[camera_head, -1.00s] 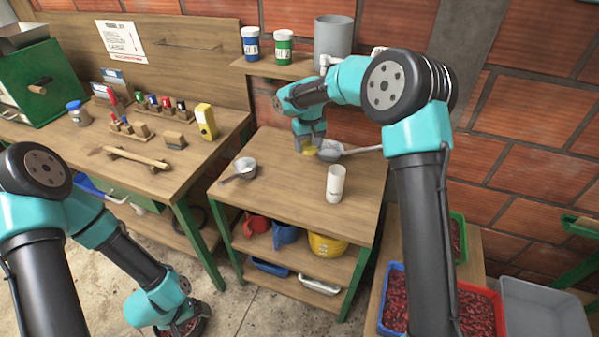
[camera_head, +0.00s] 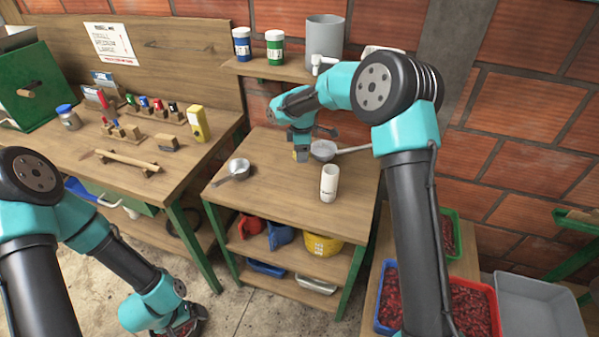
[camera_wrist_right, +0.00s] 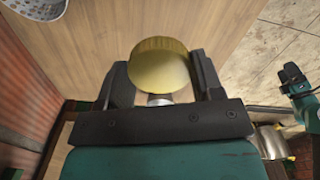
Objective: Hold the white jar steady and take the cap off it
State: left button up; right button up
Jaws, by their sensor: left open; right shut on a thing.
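The white jar (camera_head: 329,183) stands upright near the front right of the middle table, with a pale, uncapped-looking top and small dark print. My right gripper (camera_head: 301,153) is behind and left of it, apart from it. In the right wrist view this gripper (camera_wrist_right: 160,75) is shut on a round gold cap (camera_wrist_right: 158,63). The cap is small and mostly hidden by the jaws in the head view. My left gripper (camera_head: 180,322) is low at the bottom edge, far from the jar, and its fingers are hard to make out. Nothing holds the jar.
A shelf (camera_head: 280,68) behind carries two labelled jars and a grey cylinder. The tabletop around the white jar is clear.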

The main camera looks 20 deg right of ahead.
jog(key=n, duration=0.3)
jog(key=f+n, duration=0.1)
jog(key=n, duration=0.2)
jog(key=shift+s+f+n, duration=0.15)
jog(key=shift+f+n, duration=0.05)
jog(key=shift+n, duration=0.1)
jog(key=n, duration=0.3)
jog(key=f+n, duration=0.1)
jog(key=n, duration=0.3)
jog(key=shift+s+f, duration=0.1)
jog(key=shift+f, duration=0.05)
jog(key=shift+f, duration=0.1)
send_over(302, 184)
jog(key=shift+f, duration=3)
jog(key=shift+f, duration=1.9)
jog(key=shift+f, duration=0.1)
